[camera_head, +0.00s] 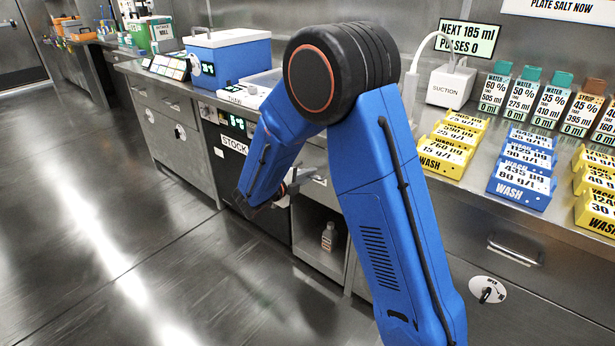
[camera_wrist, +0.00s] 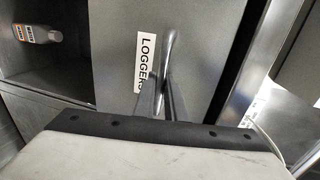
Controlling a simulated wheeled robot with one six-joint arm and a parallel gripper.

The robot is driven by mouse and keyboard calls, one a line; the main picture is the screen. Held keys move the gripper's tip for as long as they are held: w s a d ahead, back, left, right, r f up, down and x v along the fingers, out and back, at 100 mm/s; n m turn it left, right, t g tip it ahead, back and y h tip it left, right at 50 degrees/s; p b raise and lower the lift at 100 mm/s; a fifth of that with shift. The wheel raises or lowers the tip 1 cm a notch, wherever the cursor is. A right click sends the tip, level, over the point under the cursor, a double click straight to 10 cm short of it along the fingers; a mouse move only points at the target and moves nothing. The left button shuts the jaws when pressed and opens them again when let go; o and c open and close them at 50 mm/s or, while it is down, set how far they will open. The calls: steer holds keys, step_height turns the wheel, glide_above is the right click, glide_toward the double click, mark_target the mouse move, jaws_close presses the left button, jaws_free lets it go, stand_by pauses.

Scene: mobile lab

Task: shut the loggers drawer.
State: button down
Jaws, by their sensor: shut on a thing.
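The loggers drawer (camera_wrist: 115,65) shows in the wrist view as a grey front with a white LOGGERS label (camera_wrist: 145,62). A slim metal handle (camera_wrist: 168,48) stands out beside the label. My gripper (camera_wrist: 164,90) is shut on this handle, its two dark fingers close together across it. In the head view my gripper (camera_head: 287,188) is low at the bench front, largely hidden by my blue arm, which also covers much of the drawer. How far the drawer stands out cannot be told.
An open compartment with a small bottle (camera_head: 328,237) lies below the drawer; the bottle also shows in the wrist view (camera_wrist: 42,22). A dark STOCK unit (camera_head: 233,143) is to the left. The bench top holds labelled racks (camera_head: 522,176). The floor at left is clear.

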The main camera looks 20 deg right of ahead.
steer(key=x, duration=0.3)
steer(key=shift+w+d+r, duration=0.1)
steer(key=shift+w+r, duration=0.05)
steer(key=shift+r, duration=0.15)
steer(key=c, duration=1.8)
jaws_free()
steer(key=shift+d, duration=0.15)
steer(key=v, duration=1.7)
